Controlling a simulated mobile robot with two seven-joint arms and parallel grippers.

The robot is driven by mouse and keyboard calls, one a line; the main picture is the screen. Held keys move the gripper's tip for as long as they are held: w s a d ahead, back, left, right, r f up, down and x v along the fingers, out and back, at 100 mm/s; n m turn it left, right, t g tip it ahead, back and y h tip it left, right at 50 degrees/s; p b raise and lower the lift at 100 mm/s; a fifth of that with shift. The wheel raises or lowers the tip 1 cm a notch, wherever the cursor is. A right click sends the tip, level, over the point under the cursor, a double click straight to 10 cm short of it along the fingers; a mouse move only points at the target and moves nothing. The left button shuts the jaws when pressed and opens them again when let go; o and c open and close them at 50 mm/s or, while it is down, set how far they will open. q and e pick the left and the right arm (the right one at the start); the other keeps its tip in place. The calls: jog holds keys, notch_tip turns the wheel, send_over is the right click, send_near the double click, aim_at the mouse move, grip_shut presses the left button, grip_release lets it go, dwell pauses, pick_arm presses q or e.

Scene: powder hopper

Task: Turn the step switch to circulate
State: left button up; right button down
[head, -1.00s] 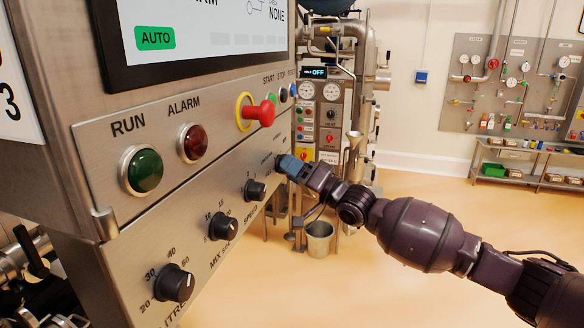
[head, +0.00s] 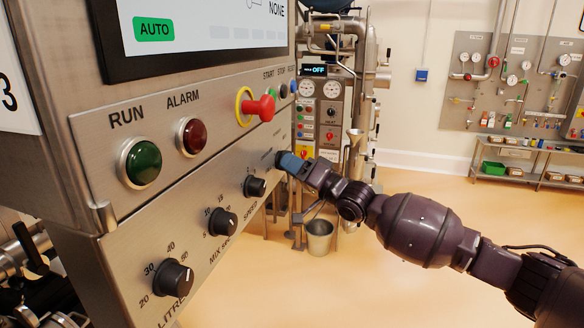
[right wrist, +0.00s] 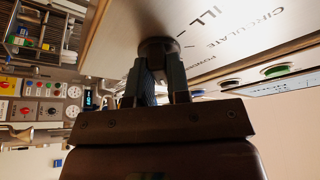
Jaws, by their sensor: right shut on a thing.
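The step switch is a dark round knob (right wrist: 157,47) on the sloped steel control panel (head: 205,195). In the right wrist view the printed words "CIRCULATE" and one ending in "ILL" stand beside it, with short tick lines near the knob. My right gripper (right wrist: 157,72) is shut on this knob, one finger on each side. In the head view my right gripper (head: 284,159) reaches the far end of the knob row, and its blue fingers hide most of the knob. The knob's pointer is hidden, so its setting cannot be read. My left gripper is not in view.
Nearer knobs (head: 173,278) line the same panel. Above them are a green RUN lamp (head: 143,162), a red ALARM lamp (head: 194,137) and a red mushroom button (head: 262,107). A metal bucket (head: 319,237) stands beyond the panel. The floor to the right is open.

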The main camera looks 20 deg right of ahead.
pick_arm(q)
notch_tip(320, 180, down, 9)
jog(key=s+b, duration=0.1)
jog(key=b, duration=0.6)
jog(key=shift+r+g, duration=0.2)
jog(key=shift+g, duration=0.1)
pick_arm(e)
jog(key=n+g+y, duration=0.2)
jog(key=n+g, duration=0.1)
jog(key=n, duration=0.5)
jog(key=n+g+y, duration=0.2)
jog(key=n+g, duration=0.1)
jog(key=n, duration=0.5)
jog(key=w+n+g+y, duration=0.1)
jog(key=n+g+y, duration=0.1)
jog(key=n, duration=0.6)
jog(key=shift+d+g, duration=0.3)
jog(key=shift+g, duration=0.4)
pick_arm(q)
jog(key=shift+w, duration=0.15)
pick_arm(e)
jog(key=shift+n, duration=0.4)
jog(key=c, duration=1.2)
grip_release()
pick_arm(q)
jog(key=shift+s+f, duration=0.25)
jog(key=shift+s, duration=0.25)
pick_arm(e)
jog(key=shift+o, duration=0.6)
